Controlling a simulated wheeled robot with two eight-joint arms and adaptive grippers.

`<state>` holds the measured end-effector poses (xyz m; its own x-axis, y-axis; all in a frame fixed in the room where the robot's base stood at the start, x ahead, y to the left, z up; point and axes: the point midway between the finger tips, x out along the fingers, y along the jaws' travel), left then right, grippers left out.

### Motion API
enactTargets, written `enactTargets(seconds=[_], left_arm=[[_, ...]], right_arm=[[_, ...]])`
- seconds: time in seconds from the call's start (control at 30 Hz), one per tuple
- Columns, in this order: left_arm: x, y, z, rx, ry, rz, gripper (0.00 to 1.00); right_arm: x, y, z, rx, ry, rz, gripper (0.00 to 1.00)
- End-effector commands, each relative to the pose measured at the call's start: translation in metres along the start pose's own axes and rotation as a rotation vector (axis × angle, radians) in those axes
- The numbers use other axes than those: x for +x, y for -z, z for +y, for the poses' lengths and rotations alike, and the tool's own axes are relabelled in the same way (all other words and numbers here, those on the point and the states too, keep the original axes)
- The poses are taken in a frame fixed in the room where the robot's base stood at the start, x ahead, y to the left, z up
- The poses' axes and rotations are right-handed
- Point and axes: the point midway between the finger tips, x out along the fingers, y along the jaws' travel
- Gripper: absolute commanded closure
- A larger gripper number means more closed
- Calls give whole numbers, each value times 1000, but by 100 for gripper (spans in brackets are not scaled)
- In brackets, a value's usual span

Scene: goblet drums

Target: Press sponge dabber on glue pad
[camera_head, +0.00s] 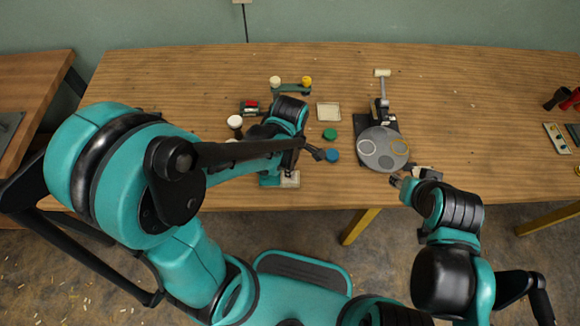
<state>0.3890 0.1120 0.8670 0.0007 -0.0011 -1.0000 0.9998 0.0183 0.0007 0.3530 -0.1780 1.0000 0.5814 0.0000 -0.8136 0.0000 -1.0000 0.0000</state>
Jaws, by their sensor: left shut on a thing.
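My left arm reaches over the table from the left. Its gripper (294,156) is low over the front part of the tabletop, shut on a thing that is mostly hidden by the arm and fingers. It is probably the sponge dabber, but its sponge end cannot be made out. A small pale pad (290,180) lies just below this gripper in the picture, near the table's front edge, and is partly covered. It may be the glue pad; contact cannot be judged. My right gripper (398,181) is at the front edge by a grey disc, its fingers too small to read.
The round grey disc (382,149) sits on a dark stand. A pale square tray (328,112), a green piece (330,134) and a blue piece (332,155) lie between. A teal rack (291,89) bears white and yellow knobs. The table's right middle is clear.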

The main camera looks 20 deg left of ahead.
Motion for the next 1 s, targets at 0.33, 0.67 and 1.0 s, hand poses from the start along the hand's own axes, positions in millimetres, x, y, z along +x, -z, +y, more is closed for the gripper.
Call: enactTargets(seconds=[0.33,0.67,1.0], left_arm=[[-34,0,0,0,-1,0,100],[-57,0,0,0,-1,0,100],[-56,0,0,0,-1,0,100]], right_arm=[[-23,17,0,0,0,0,60],[-39,28,0,0,0,0,60],[-38,27,0,0,0,0,60]])
